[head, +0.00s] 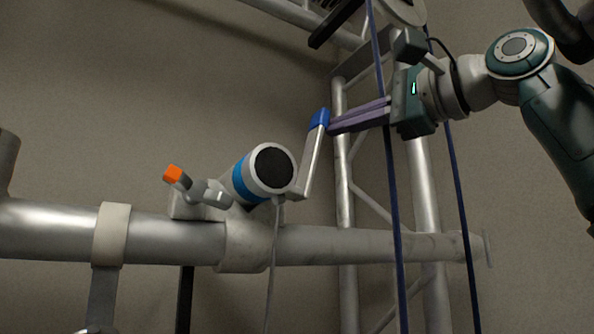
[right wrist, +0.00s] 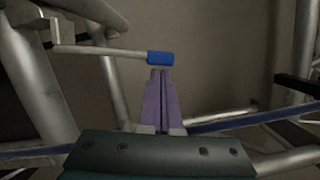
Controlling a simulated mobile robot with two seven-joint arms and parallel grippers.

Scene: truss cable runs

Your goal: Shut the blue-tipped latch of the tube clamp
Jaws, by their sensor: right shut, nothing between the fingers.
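The tube clamp (head: 246,243) sits around the horizontal grey tube. Its latch is a thin metal lever that stands up to the right of the clamp, leaning slightly right, with a blue tip (head: 319,119). My right gripper (head: 331,127) comes from the right with its purple fingers shut and empty. Its fingertips are right beside the blue tip. In the right wrist view the blue tip (right wrist: 160,58) lies just beyond the shut fingertips (right wrist: 160,73); I cannot tell whether they touch. My left gripper is not in view.
A round lamp-like body with a black face (head: 273,168) and blue band sits on the clamp. An orange-tipped lever (head: 173,174) sticks out left. Blue cables (head: 391,200) hang in front of the truss at right. A pale strap (head: 111,235) wraps the tube at left.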

